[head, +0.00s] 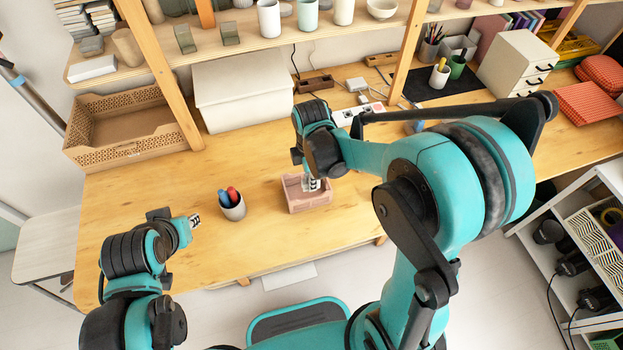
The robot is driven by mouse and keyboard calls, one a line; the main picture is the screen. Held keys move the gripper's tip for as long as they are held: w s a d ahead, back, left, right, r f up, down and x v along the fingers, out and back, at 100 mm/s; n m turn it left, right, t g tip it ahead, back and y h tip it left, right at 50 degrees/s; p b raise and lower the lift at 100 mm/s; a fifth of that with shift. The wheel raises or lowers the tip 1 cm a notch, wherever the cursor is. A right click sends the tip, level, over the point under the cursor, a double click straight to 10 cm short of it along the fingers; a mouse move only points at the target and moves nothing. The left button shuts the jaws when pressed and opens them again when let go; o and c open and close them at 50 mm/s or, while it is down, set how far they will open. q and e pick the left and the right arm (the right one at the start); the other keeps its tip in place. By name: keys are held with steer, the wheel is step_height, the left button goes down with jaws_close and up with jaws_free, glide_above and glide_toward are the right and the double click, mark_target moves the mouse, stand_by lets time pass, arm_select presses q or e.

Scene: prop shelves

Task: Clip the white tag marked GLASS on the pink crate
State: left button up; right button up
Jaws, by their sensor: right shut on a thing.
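The pink crate (296,206) is small and stands on the wooden table near the middle of the head view. My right gripper (312,184) reaches down at the crate's far right part, and the forearm hides part of it. It is shut on a small whitish piece, which looks like the white tag; its marking is too small to read. I cannot tell whether the tag touches the crate wall. My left gripper (195,220) is over the table's left part, well apart from the crate, with its fingers too small to judge.

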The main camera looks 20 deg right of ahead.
mark_target(311, 199)
steer(key=shift+a+f+b, duration=0.1)
steer(key=shift+f+b, duration=0.4)
steer(key=shift+f, duration=0.3)
steer(key=shift+f+b, duration=1.5)
steer(key=shift+f, duration=0.5)
steer(key=shift+f+b, duration=0.2)
steer(key=shift+b, duration=0.15)
steer(key=shift+f+b, duration=1.75)
steer(key=shift+f, duration=0.2)
stand_by(2.8)
